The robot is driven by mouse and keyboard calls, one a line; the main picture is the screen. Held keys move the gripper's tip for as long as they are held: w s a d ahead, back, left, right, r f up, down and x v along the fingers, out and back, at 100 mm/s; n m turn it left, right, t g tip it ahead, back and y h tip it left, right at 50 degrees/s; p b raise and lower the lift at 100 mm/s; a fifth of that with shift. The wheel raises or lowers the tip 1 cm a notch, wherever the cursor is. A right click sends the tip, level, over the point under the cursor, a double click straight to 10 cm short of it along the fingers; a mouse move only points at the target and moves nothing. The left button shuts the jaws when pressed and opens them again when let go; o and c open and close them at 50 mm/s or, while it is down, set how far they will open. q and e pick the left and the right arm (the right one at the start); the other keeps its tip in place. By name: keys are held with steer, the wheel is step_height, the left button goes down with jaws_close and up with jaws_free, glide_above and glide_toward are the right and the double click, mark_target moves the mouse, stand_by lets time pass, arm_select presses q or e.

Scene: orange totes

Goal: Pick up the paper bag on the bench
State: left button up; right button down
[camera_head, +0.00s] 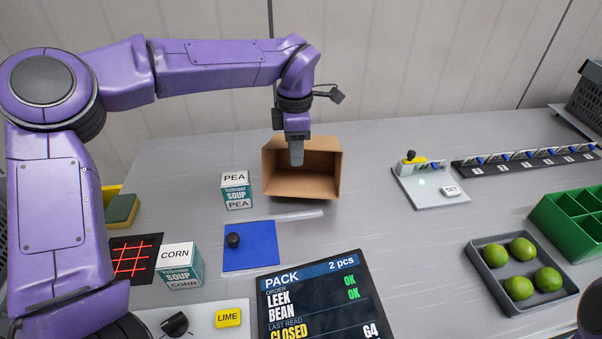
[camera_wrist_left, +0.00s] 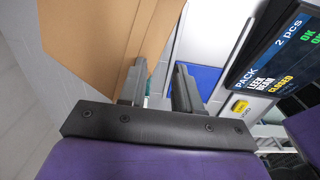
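The brown paper bag (camera_head: 325,172) is on the grey bench near the back, with its open mouth and inner walls facing me. My left gripper (camera_head: 296,154) points down at the bag's upper edge, its fingers overlapping the opening in the head view. In the left wrist view, the bag (camera_wrist_left: 98,40) fills the upper left. My left gripper's fingers (camera_wrist_left: 160,88) are apart there, with a gap between them. The bag's edge passes close behind the left-hand finger; I cannot tell whether they touch. My right gripper is out of view.
A PEA soup box (camera_head: 237,191) stands just left of the bag, and a CORN box (camera_head: 181,268) nearer me. A blue mat (camera_head: 255,255) and a PACK screen (camera_head: 310,300) lie in front. A lime tray (camera_head: 492,277) and green crate (camera_head: 560,228) are at right.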

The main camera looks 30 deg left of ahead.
arm_select(q)
step_height(320, 180, up, 2)
steer(key=m+t+y, duration=0.1)
steer(key=m+t, duration=0.3)
steer(key=m, duration=1.6)
glide_toward(338, 196)
steer(key=x, duration=0.7)
steer(key=shift+w+a+f, duration=0.1)
steer(key=shift+w+f, duration=0.15)
jaws_close()
